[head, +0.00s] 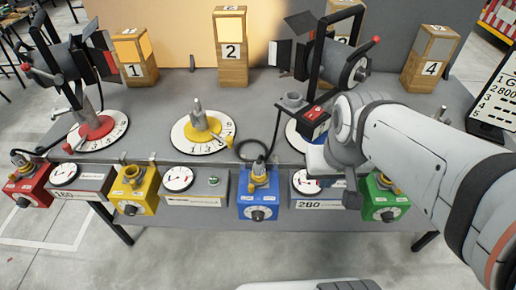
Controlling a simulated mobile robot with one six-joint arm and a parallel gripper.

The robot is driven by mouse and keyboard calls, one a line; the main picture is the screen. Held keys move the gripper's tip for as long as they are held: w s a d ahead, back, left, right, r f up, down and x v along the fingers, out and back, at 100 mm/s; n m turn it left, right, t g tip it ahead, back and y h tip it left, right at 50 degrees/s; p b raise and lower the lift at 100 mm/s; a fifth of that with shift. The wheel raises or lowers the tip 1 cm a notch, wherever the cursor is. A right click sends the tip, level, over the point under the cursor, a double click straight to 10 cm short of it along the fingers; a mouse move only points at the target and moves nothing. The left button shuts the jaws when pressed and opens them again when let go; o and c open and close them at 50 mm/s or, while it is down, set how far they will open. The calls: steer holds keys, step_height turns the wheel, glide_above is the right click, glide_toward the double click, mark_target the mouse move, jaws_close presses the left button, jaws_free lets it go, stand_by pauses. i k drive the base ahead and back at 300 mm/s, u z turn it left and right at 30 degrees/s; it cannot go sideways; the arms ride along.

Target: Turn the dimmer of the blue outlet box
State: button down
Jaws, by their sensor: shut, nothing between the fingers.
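The blue outlet box (258,200) hangs at the front edge of the grey table, near the middle. Its dimmer is a dark round knob (257,214) on the box's front face, below a yellow and grey fitting on top.
Red (27,190), yellow (134,196) and green (384,203) outlet boxes line the same edge. Two lamps (72,62) (345,65) stand on round dial bases. A black cable loops above the blue box. Numbered wooden blocks (230,50) stand behind. The space before the blue box looks clear.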

mark_target(257, 216)
steer(key=k, duration=1.05)
steer(key=u, duration=0.35)
steer(key=i, duration=0.95)
steer(key=u, duration=0.05)
steer(key=k, duration=1)
steer(key=z, duration=0.45)
steer(key=i, duration=0.4)
steer(key=z, duration=0.5)
